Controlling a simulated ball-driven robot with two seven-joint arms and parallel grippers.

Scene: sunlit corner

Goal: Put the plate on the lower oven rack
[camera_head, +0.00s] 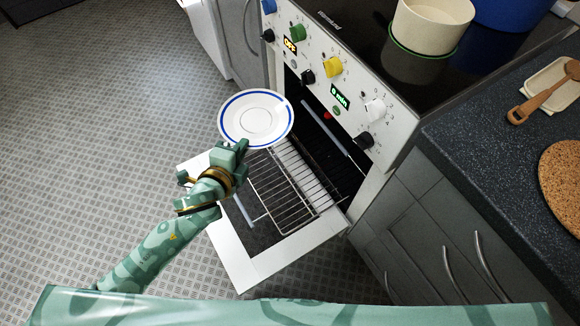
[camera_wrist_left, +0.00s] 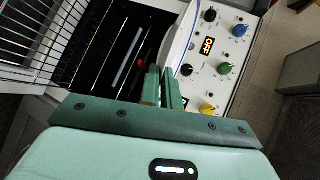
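A white plate (camera_head: 256,118) with a blue rim band is held in the air in front of the oven. My left gripper (camera_head: 241,147) is shut on the plate's near edge. In the left wrist view the plate (camera_wrist_left: 179,40) shows nearly edge-on, running up from between the fingers (camera_wrist_left: 163,90). The oven (camera_head: 320,130) is open, with its door (camera_head: 240,264) folded down. A wire rack (camera_head: 272,192) sticks out of the oven over the door, to the right of my gripper. I cannot tell if another rack is deeper inside. My right gripper is not in view.
The oven's control panel (camera_head: 318,65) has several coloured knobs. A cream pot (camera_head: 432,25) stands on the hob. A worktop (camera_head: 500,150) with a wooden spoon (camera_head: 548,92) and cork mat (camera_head: 566,185) is at right. The floor at left is clear.

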